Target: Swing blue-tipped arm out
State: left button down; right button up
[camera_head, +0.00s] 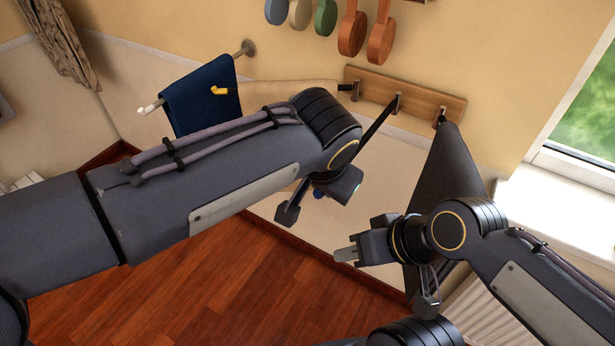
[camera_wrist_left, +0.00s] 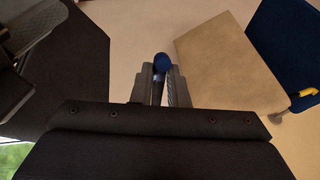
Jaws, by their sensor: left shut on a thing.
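The blue-tipped arm is a black rod (camera_head: 374,124) on the middle bracket of a wooden wall rack (camera_head: 420,98). It slants down and left behind my left wrist. Its blue tip (camera_wrist_left: 162,62) shows between the fingers of my left gripper (camera_wrist_left: 161,88), which is shut on the rod just behind the tip. In the head view a bit of blue (camera_head: 319,195) shows beside my left gripper, whose fingers are mostly hidden. My right gripper (camera_head: 346,255) is at lower centre, apart from the rack; its finger gap cannot be made out.
A dark grey cloth (camera_head: 450,165) hangs from the rack's right bracket. A beige cloth (camera_wrist_left: 225,65) hangs on the yellow-tipped arm (camera_head: 219,91). A navy towel (camera_head: 203,95) hangs on a white-tipped bar farther left. A window and sill (camera_head: 555,205) stand at right.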

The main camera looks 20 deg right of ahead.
pick_arm(q)
jog(key=shift+s+d, duration=0.1)
jog(key=shift+s, duration=0.05)
jog(key=c, duration=1.4)
grip_release()
jog(key=shift+r, duration=0.1)
jog(key=v, duration=0.7)
jog(key=shift+s+r, duration=0.15)
jog(key=shift+r, duration=0.1)
